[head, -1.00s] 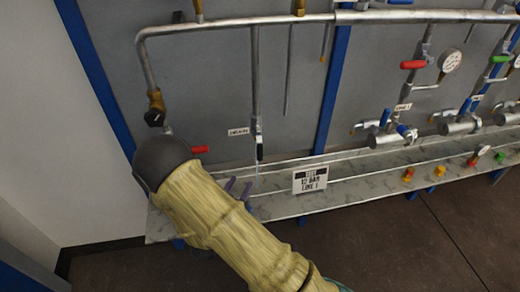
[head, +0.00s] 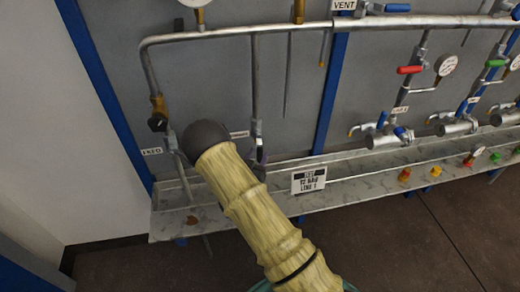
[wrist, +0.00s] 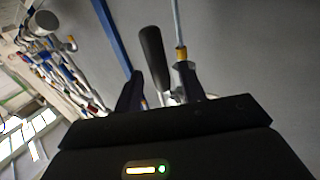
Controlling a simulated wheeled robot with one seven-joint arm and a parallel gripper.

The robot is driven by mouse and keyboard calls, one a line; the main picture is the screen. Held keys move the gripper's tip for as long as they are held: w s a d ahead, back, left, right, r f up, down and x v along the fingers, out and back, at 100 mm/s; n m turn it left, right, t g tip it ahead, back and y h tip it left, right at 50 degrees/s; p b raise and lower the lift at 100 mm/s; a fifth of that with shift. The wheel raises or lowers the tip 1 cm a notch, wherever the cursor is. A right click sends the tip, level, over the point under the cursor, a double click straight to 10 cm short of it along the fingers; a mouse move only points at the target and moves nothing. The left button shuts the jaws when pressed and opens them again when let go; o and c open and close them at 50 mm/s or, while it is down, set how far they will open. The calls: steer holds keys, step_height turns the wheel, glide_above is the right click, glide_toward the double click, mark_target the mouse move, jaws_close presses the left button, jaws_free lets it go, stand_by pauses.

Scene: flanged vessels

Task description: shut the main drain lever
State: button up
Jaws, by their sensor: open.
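A lever with a black grip (wrist: 152,58) shows large in the wrist view, beside a thin pipe with a brass-coloured collar (wrist: 181,52). My gripper (wrist: 162,90) is open, and its two dark fingers stand on either side of the lever's lower part in that picture. Whether either finger touches it I cannot tell.
A labelled pipe with a black-knobbed valve (head: 157,121) is on the left. Blue- and red-handled valves (head: 408,70) stand to the right.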

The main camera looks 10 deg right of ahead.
steer(key=shift+x, duration=1.3)
jaws_close()
